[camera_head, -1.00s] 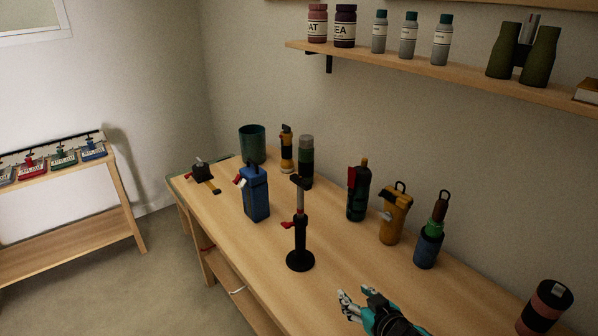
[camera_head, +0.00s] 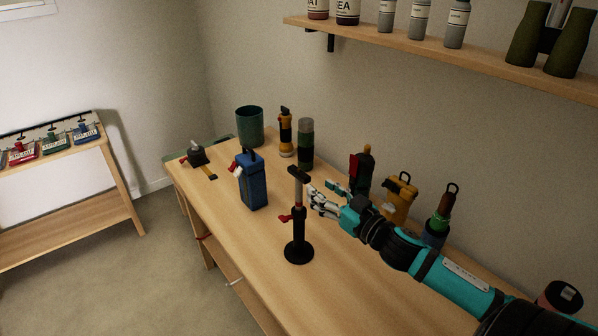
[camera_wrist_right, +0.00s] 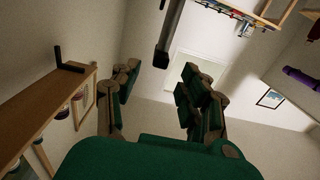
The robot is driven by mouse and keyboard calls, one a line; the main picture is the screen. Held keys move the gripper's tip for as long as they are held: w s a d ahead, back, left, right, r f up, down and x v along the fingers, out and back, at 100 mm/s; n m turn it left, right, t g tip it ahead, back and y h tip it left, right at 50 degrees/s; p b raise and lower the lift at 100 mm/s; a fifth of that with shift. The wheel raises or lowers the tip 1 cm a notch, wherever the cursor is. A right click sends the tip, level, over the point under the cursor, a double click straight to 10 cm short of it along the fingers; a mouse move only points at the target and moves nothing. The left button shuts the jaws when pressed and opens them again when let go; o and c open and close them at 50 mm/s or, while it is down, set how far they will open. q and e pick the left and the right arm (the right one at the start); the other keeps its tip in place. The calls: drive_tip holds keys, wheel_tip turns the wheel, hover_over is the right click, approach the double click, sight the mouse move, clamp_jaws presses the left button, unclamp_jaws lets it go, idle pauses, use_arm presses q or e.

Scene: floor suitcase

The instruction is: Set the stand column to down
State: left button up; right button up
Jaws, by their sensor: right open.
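The stand (camera_head: 298,228) is upright on the wooden table. It has a round black base, a black lower tube with a red lever on its left, a grey upper column and a black crossbar on top. Some grey column shows between the tube and crossbar. My right gripper (camera_head: 318,200) is open, just right of the upper column; I cannot tell whether it touches. In the right wrist view, its open fingers (camera_wrist_right: 155,95) show with a dark post and bar, likely the stand top (camera_wrist_right: 168,40), beyond and between them. My left gripper is not in view.
A blue canister (camera_head: 252,182) stands left of the stand. A dark green bottle (camera_head: 364,172), a yellow lantern (camera_head: 400,198) and a blue-green bottle (camera_head: 437,225) stand behind my right arm. A wall shelf (camera_head: 430,52) hangs above. The table's front left is clear.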

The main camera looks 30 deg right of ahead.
sight(299, 171)
drive_tip(key=w, duration=0.4)
drive_tip(key=shift+w+a+r+p, duration=0.2)
drive_tip(key=shift+a+r+p, duration=0.1)
drive_tip(key=shift+p, duration=0.1)
drive_tip(key=w, duration=0.3)
drive_tip(key=shift+w+f+p, duration=0.15)
drive_tip(key=shift+w+p, duration=0.1)
drive_tip(key=shift+p, duration=0.1)
drive_tip(key=shift+w+a, duration=0.15)
drive_tip(key=shift+w, duration=0.35)
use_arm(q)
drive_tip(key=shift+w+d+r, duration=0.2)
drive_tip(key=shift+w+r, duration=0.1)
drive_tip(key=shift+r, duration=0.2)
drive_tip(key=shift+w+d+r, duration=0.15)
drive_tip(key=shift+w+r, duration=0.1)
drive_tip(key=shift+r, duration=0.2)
use_arm(e)
drive_tip(key=shift+w+f, duration=0.1)
drive_tip(key=shift+w, duration=0.05)
clamp_jaws()
